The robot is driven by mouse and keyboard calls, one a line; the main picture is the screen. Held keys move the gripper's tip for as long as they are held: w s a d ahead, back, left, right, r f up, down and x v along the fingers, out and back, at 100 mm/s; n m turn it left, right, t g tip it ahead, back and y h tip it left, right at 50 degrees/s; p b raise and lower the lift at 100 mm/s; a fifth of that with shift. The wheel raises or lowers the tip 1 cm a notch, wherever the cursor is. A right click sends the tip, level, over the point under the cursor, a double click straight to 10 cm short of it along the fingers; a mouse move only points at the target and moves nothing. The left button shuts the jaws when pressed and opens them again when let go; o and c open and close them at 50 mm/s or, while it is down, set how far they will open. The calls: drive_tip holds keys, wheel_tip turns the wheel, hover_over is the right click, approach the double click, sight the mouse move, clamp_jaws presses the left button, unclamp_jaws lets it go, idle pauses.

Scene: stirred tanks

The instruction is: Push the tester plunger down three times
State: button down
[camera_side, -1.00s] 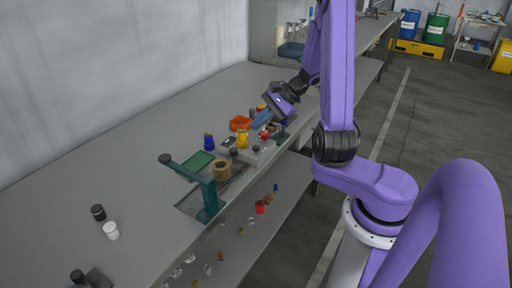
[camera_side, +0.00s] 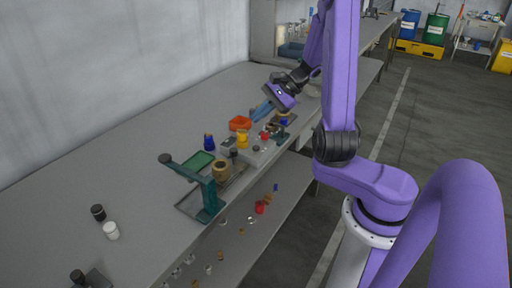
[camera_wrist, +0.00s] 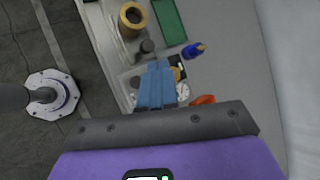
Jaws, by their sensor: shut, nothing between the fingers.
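My gripper (camera_wrist: 157,88) shows two blue fingers closed together with nothing between them. In the side view my gripper (camera_side: 262,108) hangs over the back part of the bench, near the orange bin. A dark round knob (camera_wrist: 147,46) stands just ahead of the fingertips in the wrist view, apart from them in the picture. A dark upright piece beside the tan ring (camera_side: 234,155) may be the same knob. I cannot tell for certain which part is the tester plunger, and its height is not readable. The fingers hide part of the fixture below them.
A tan ring (camera_side: 221,171), a green tray (camera_side: 200,160), a blue bottle (camera_side: 209,143) and an orange bin (camera_side: 239,123) stand close by. A teal stand with a long arm (camera_side: 209,197) rises at the bench edge. The bench's left part is mostly clear.

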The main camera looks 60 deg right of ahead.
drive_tip(key=shift+f, duration=3.75)
drive_tip(key=shift+f, duration=0.15)
drive_tip(key=shift+f, duration=0.25)
drive_tip(key=shift+f, duration=0.7)
drive_tip(key=shift+r, duration=1.15)
drive_tip(key=shift+r, duration=2.5)
